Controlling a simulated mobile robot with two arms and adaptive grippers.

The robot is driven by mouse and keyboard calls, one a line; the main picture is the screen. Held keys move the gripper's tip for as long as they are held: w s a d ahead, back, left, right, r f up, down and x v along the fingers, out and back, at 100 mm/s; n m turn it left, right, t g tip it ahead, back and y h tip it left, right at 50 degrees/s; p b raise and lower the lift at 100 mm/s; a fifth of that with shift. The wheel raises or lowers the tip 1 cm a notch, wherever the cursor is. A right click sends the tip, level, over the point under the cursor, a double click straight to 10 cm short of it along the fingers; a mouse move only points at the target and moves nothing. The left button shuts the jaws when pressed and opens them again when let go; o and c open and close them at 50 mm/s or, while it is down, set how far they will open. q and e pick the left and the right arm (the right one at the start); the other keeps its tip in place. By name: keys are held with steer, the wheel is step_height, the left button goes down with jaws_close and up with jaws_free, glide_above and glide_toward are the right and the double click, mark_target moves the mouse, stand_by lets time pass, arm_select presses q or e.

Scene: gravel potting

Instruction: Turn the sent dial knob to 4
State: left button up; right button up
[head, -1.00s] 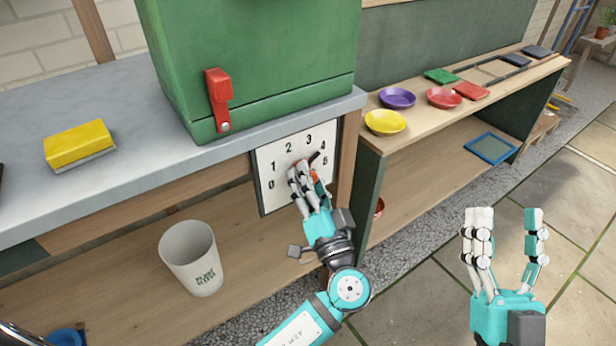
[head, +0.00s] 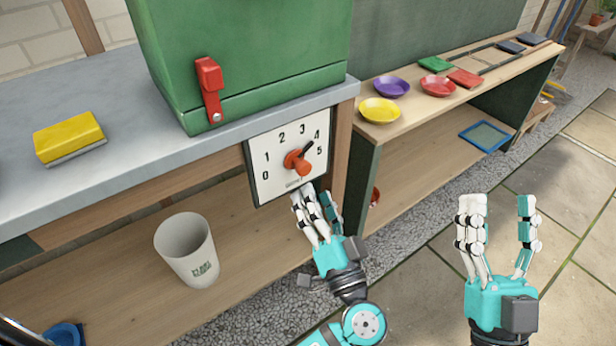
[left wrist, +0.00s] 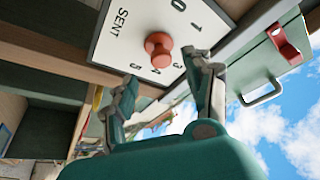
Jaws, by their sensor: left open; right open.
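The sent dial is a white plate (head: 262,192) numbered 0 to 5 under the grey bench top. Its orange-red knob (head: 300,165) has a black pointer angled up and right, at about the 4. In the left wrist view, the knob (left wrist: 158,46) sits beyond my fingertips and the word SENT shows on the plate (left wrist: 122,38). My left gripper (head: 317,195) is open and empty, just below the dial, apart from the knob. It also shows in the left wrist view (left wrist: 163,70). My right gripper (head: 499,202) is open and empty over the paving, far right of the dial.
A green box with a red latch (head: 209,90) stands above the dial. A yellow sponge (head: 68,138) lies on the bench top (head: 110,95). A white cup (head: 186,250) stands on the lower shelf. Coloured saucers, including a yellow one (head: 380,110), are on the right-hand shelf.

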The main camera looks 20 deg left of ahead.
arm_select(q)
steer(key=v, duration=0.4)
steer(key=shift+s+d+f, duration=0.15)
steer(key=shift+s+d, duration=0.1)
steer(key=shift+s, duration=0.05)
